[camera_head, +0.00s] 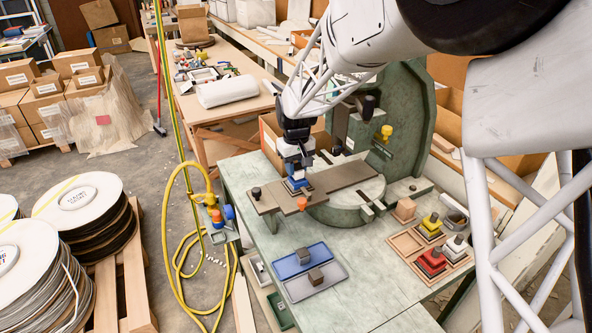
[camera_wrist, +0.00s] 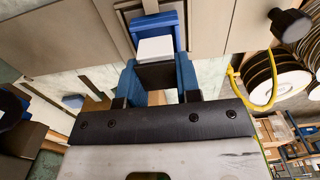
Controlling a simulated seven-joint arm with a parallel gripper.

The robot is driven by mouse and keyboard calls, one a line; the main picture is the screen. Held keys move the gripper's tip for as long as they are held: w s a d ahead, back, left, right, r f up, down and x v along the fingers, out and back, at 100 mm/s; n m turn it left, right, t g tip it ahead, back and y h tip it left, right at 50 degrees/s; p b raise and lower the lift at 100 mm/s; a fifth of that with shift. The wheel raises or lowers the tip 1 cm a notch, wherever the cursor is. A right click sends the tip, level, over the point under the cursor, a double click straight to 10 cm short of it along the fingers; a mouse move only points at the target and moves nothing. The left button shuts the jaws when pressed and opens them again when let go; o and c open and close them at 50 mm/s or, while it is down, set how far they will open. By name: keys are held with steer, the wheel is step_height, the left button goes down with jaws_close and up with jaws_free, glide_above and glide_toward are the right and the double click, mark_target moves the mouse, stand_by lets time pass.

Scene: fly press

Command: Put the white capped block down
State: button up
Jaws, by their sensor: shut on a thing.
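My gripper (camera_head: 297,163) points down over the press's flat brown bed plate (camera_head: 345,178). In the wrist view my gripper (camera_wrist: 158,82) has blue fingers closed on the white capped block (camera_wrist: 156,48), whose white top shows between them with a dark face below it. Blue surfaces (camera_wrist: 152,20) show just beyond the block, framed by a grey opening or holder. In the head view a small blue part (camera_head: 298,183) shows under the gripper, at the plate. The fingers hide most of the block there. I cannot tell whether its underside touches the plate.
The green press frame (camera_head: 415,120) stands right behind the gripper. A dark knob (camera_head: 256,193) and an orange knob (camera_head: 302,203) sit at the plate's near side. Blue (camera_head: 281,268) and grey (camera_head: 295,291) trays, each with a dark block, lie in front. A wooden tray (camera_head: 408,243) holds coloured blocks at right.

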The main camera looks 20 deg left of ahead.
mark_target(296, 168)
steer(key=shift+f, duration=0.65)
steer(key=shift+f, duration=0.45)
steer(key=shift+s+d+f, duration=0.1)
steer(key=shift+s+f, duration=0.05)
steer(key=shift+f, duration=0.4)
steer(key=o, duration=0.8)
steer(key=shift+f, duration=0.1)
steer(key=shift+o, duration=0.6)
step_height(296, 168, up, 14)
